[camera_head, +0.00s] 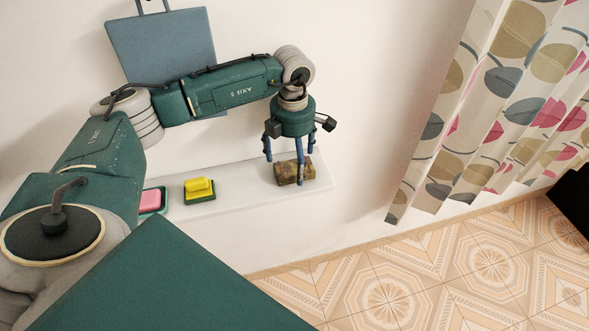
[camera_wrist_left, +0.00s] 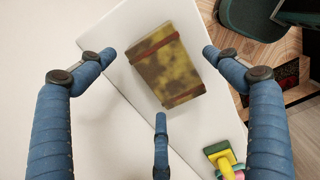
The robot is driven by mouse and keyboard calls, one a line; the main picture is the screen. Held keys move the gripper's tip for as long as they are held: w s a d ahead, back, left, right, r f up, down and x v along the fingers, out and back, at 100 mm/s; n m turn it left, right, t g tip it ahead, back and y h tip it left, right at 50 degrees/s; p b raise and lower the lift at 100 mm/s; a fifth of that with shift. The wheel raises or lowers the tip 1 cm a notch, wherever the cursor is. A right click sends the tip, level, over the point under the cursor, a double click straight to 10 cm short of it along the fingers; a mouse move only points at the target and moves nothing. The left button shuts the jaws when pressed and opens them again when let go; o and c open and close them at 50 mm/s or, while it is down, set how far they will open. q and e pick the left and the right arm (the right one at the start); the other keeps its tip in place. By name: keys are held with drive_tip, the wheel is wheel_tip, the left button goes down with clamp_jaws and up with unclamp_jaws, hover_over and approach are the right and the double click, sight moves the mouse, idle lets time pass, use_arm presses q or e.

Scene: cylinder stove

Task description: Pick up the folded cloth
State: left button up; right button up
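The folded cloth (camera_head: 295,171) is a small brown and olive mottled bundle with dark red bands. It lies near the right end of a white shelf in the head view. In the left wrist view the cloth (camera_wrist_left: 166,66) lies between the spread fingers. My left gripper (camera_head: 292,158) points down just above the cloth. Its blue fingers (camera_wrist_left: 157,60) are open on either side, with a third finger below the cloth in the wrist view, and none clearly touches it. My right gripper is not in view.
The white shelf (camera_head: 240,196) runs along the wall. A yellow sponge-like block on a green base (camera_head: 199,190) and a pink block in a green tray (camera_head: 150,201) sit left of the cloth. A patterned curtain (camera_head: 500,110) hangs at right over tiled floor (camera_head: 440,270).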

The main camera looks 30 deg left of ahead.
use_arm(q)
drive_tip(key=c, duration=1.1)
drive_tip(key=shift+r, duration=0.1)
wheel_tip(320, 180, up, 13)
drive_tip(key=b, duration=0.3)
wheel_tip(320, 180, up, 5)
hover_over(294, 163)
drive_tip(key=shift+s+r+p, duration=0.15)
drive_tip(key=shift+r+p, duration=0.25)
drive_tip(key=shift+r, duration=0.55)
